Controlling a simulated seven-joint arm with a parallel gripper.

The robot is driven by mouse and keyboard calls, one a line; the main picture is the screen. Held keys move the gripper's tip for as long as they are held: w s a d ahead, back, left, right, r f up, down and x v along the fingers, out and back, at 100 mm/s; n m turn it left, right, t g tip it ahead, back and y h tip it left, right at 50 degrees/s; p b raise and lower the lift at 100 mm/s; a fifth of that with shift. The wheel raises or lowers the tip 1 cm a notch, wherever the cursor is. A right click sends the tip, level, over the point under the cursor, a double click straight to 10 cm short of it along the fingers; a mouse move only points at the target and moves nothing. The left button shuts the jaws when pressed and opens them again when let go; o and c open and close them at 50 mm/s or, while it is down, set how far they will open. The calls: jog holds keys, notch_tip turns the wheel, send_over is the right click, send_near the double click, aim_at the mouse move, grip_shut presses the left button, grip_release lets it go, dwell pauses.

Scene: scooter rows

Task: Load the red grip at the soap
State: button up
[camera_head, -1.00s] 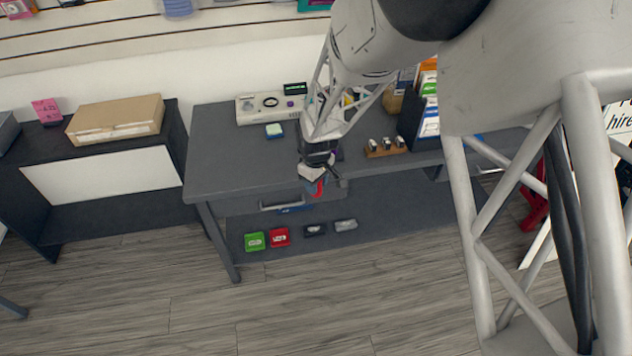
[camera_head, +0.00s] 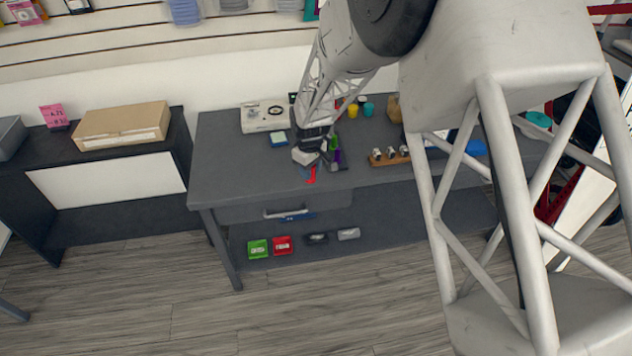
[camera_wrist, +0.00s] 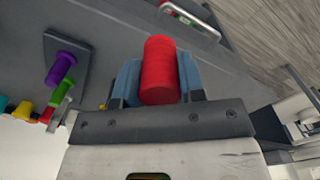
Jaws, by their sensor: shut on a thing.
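My gripper (camera_wrist: 160,88) is shut on the red grip (camera_wrist: 160,68), a short red cylinder between two blue finger pads. In the head view my gripper (camera_head: 309,163) and the red grip (camera_head: 311,177) are over the front part of the grey desk, near its edge. I cannot tell the height above the top. A small blue block with a pale top (camera_head: 278,139) lies on the desk, left of and behind my gripper; it may be the soap, but I cannot read it.
A purple grip (camera_wrist: 60,68) and a green grip (camera_wrist: 62,90) are at a dark plate (camera_wrist: 78,52). A wooden rack (camera_head: 390,157) stands right. A white tray (camera_head: 264,117) and a yellow cup (camera_head: 352,110) are behind. Small boxes lie on the lower shelf (camera_head: 375,225).

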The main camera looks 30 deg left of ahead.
jog(key=w+a+r, duration=0.1)
jog(key=w+a, duration=0.6)
jog(key=a, duration=0.5)
jog(key=w+a+r, duration=0.2)
jog(key=w+a, duration=0.6)
jog(key=a, duration=0.5)
jog(key=shift+a, duration=0.3)
jog(key=shift+f, duration=2.9)
jog(key=shift+f, duration=0.7)
dwell(0.4)
jog(key=shift+r, duration=0.2)
notch_tip(320, 180, up, 7)
dwell(1.1)
